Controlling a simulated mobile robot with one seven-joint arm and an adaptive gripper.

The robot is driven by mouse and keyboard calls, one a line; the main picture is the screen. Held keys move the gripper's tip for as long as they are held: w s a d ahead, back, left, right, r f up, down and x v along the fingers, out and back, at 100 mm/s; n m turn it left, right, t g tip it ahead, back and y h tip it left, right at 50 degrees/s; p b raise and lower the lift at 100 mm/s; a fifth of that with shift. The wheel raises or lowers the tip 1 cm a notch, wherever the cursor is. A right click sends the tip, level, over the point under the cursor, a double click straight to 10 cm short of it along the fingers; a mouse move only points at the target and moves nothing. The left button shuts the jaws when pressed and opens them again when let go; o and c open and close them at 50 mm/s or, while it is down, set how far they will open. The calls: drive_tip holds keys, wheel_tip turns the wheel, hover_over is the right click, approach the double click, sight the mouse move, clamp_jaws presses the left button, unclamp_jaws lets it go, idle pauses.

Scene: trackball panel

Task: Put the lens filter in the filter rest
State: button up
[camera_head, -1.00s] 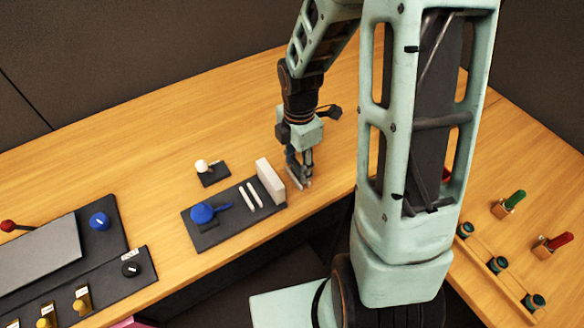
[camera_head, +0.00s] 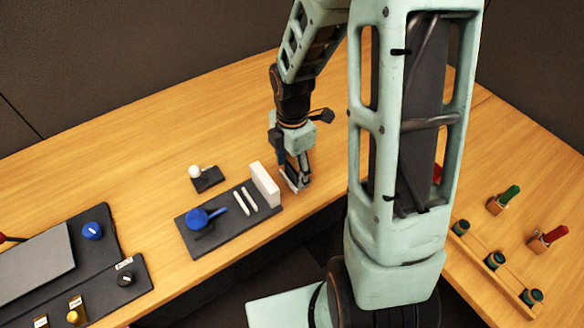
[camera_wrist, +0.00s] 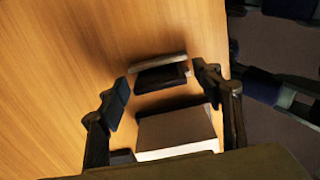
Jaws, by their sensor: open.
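My gripper (camera_wrist: 163,88) is open, pointing down at the wooden table; in the head view (camera_head: 297,183) it is just right of a white block. Between and slightly beyond its fingertips, the wrist view shows a thin plate (camera_wrist: 158,62) with a grey edge and dark face. It looks like the lens filter, but I cannot be sure; no grip on it shows. The filter rest is not clearly identifiable; two parallel white strips (camera_head: 246,199) on the dark panel (camera_head: 227,229) may be it.
The white block (camera_head: 264,184) stands at the panel's right end, close to my gripper; its shaded top shows in the wrist view (camera_wrist: 175,130). The table behind is clear.

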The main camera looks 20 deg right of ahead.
sight(292, 168)
wheel_tip(292, 168, up, 12)
drive_tip(key=p, duration=0.1)
drive_tip(key=shift+w, duration=0.1)
idle(0.6)
